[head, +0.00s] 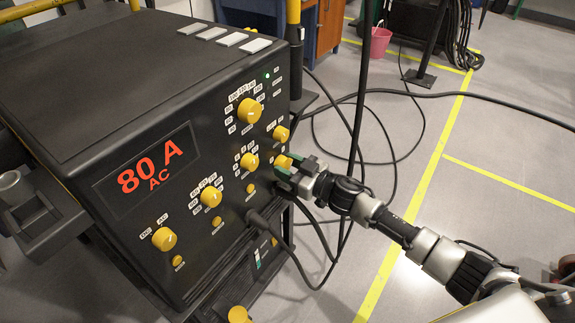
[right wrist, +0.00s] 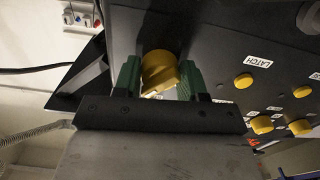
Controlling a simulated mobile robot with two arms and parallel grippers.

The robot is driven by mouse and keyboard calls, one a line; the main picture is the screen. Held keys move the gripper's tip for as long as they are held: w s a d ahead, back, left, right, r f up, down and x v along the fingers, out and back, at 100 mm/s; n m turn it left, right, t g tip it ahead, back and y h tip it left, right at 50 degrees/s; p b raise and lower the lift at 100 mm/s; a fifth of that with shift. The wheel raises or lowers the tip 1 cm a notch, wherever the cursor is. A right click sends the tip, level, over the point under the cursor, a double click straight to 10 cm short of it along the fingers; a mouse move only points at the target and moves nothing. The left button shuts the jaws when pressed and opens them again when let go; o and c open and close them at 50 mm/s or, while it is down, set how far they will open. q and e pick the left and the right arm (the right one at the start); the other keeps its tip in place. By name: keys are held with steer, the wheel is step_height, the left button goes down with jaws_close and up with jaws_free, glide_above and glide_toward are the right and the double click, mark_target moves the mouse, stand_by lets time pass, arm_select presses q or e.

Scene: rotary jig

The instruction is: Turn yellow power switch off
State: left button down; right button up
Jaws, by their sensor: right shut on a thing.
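A yellow switch (head: 284,161), which I take to be the power switch, sits at the right edge of the black machine's front panel (head: 150,215). My right gripper (head: 291,168) reaches it from the right, with its green fingers on either side of it. In the right wrist view the yellow switch (right wrist: 158,70) shows between the green fingers of my right gripper (right wrist: 158,82), which is shut on it. The fingers hide part of the switch and its markings, so its setting cannot be read. My left gripper is not in view.
Other yellow knobs, such as one at upper right (head: 249,110) and one at lower left (head: 164,239), crowd the panel. The red display (head: 150,170) reads 80 A AC. A black cable plug (head: 262,221) sticks out below. Cables lie on the open floor to the right.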

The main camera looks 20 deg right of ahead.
steer(key=shift+n, duration=0.8)
steer(key=shift+n+p, duration=0.4)
steer(key=shift+n, duration=0.5)
steer(key=shift+n+p, duration=0.3)
steer(key=shift+n, duration=3.3)
steer(key=n, duration=0.2)
steer(key=shift+n, duration=1.4)
steer(key=shift+n+b, duration=0.35)
steer(key=shift+n, duration=0.45)
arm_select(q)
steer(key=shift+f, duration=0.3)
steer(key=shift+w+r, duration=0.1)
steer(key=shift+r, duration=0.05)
